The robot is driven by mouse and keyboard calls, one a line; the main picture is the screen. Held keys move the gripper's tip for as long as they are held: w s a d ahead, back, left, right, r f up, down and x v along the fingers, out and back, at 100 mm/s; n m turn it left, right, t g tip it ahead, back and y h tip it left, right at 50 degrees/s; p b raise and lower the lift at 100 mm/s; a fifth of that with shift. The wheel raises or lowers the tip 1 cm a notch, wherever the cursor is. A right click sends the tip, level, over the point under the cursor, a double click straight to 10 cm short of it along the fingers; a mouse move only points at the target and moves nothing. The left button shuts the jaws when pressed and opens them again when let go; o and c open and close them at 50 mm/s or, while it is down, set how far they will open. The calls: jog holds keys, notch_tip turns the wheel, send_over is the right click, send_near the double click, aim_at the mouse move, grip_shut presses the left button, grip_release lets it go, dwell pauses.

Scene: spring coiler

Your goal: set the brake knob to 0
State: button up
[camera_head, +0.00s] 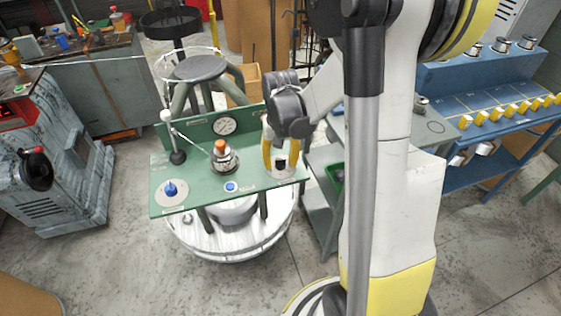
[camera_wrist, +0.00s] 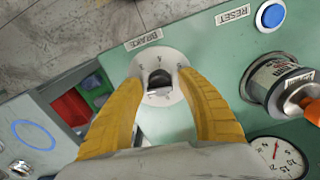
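The brake knob (camera_wrist: 158,78) is small and black, on a round white dial plate (camera_wrist: 174,60) beside the BRAKE label (camera_wrist: 144,40) on the green panel. In the head view the knob (camera_head: 280,160) shows at the panel's right end. My gripper (camera_wrist: 160,86) is open, its yellow fingers on either side of the knob, with gaps visible between them and it. In the head view my gripper (camera_head: 279,156) reaches down over the dial. The dial marks are too small to read surely, and I cannot tell which one the knob points to.
A blue RESET button (camera_wrist: 270,15) and a metal cylinder with an orange top (camera_wrist: 275,82) are on the same panel. A gauge (camera_head: 225,125) stands behind, and a blue knob (camera_head: 170,188) is at the panel's left. A blue workbench (camera_head: 470,75) is at the right.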

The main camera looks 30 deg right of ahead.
grip_shut()
jog(key=shift+n, duration=0.4)
jog(key=n, duration=0.6)
jog(key=shift+n, duration=0.4)
jog(key=n, duration=1.2)
jog(key=shift+n, duration=0.3)
